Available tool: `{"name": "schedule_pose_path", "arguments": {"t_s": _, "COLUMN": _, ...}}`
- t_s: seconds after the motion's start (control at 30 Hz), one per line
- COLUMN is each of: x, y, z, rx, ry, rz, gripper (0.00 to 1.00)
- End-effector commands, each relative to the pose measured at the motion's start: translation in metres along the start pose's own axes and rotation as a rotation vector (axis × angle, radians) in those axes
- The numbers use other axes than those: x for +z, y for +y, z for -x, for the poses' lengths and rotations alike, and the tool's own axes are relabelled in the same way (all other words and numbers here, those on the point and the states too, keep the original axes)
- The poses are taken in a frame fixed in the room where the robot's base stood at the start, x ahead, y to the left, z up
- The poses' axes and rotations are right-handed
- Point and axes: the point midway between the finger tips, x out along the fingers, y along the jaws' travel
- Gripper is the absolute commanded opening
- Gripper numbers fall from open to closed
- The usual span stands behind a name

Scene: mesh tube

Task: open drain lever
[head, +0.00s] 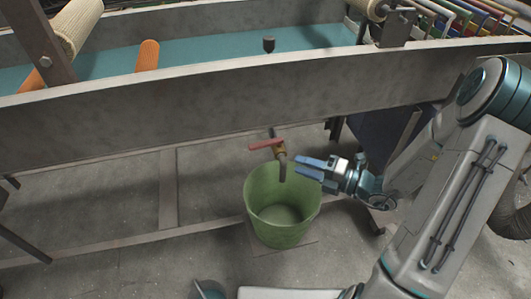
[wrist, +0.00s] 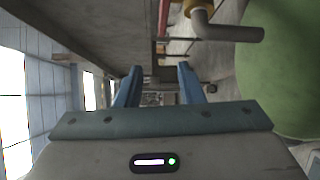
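The drain lever (head: 265,144) is a red handle on a small brass valve under the grey trough. It points to the left in the head view, crosswise to the downward spout (head: 282,168). In the wrist view the red lever (wrist: 163,18) shows at the top, beside the valve and its bent spout (wrist: 228,30). My gripper (head: 308,166) is just right of the spout, a little below the lever, with its blue fingers pointing left. In the wrist view the fingers (wrist: 157,72) are apart with nothing between them. My gripper does not appear to touch the lever.
A green bucket (head: 263,205) stands on the floor below the spout, and its side fills the right of the wrist view (wrist: 280,75). The long grey trough wall (head: 190,105) runs above. A floor-level frame bar (head: 130,240) passes behind the bucket.

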Motion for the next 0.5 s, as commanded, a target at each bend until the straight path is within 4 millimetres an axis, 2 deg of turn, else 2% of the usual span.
{"name": "schedule_pose_path", "arguments": {"t_s": 0.03, "x": 0.005, "y": -0.008, "z": 0.002, "rx": 0.016, "ry": -0.035, "rz": -0.051, "gripper": 0.35}}
{"name": "schedule_pose_path", "arguments": {"t_s": 0.1, "x": 0.011, "y": -0.011, "z": 0.004, "rx": 0.031, "ry": -0.068, "rz": -0.098, "gripper": 0.35}}
{"name": "schedule_pose_path", "arguments": {"t_s": 0.27, "x": 0.015, "y": -0.013, "z": -0.004, "rx": 0.039, "ry": -0.085, "rz": -0.126, "gripper": 0.35}}
{"name": "schedule_pose_path", "arguments": {"t_s": 0.37, "x": 0.015, "y": -0.013, "z": -0.018, "rx": 0.038, "ry": -0.081, "rz": -0.123, "gripper": 0.35}}
{"name": "schedule_pose_path", "arguments": {"t_s": 0.5, "x": 0.017, "y": -0.013, "z": -0.047, "rx": 0.038, "ry": -0.080, "rz": -0.120, "gripper": 0.35}}
